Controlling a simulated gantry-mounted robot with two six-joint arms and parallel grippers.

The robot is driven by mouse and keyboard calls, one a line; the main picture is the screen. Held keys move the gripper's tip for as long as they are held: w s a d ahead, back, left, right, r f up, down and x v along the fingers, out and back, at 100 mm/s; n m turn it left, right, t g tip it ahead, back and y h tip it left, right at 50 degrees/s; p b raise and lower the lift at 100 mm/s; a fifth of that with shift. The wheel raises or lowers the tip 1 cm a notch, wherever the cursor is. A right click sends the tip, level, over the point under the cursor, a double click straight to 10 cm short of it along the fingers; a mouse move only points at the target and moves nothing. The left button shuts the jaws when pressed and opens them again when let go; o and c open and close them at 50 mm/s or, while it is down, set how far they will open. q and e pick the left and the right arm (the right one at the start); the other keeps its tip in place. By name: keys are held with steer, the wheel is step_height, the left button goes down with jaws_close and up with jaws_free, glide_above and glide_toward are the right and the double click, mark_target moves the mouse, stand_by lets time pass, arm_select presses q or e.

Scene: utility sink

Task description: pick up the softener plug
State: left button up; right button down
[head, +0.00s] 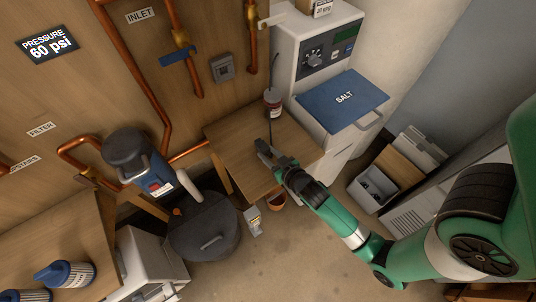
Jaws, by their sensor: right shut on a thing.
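My right gripper (266,152) reaches in from the right, low over the wooden table beside the softener cabinet. It is shut on what looks like the softener plug. The plug itself is mostly hidden by the dark jaws and too small to make out. A thin dark cord (270,132) runs up from the jaws past a small jar toward the white softener cabinet (297,65). My left gripper is not in view.
The small jar (273,103) stands at the table's (234,134) back edge. A grey outlet box (222,68) is on the wooden wall among copper pipes (133,68). The blue salt lid (343,100) is at the right. A black lidded tank (203,228) stands lower left.

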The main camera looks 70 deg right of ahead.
steer(key=w+a+r+p, duration=0.1)
steer(key=a+r+p, duration=1)
steer(key=a+p, duration=0.2)
steer(key=shift+w+a+r, duration=0.15)
steer(key=shift+w+a, duration=0.15)
steer(key=shift+a, duration=0.15)
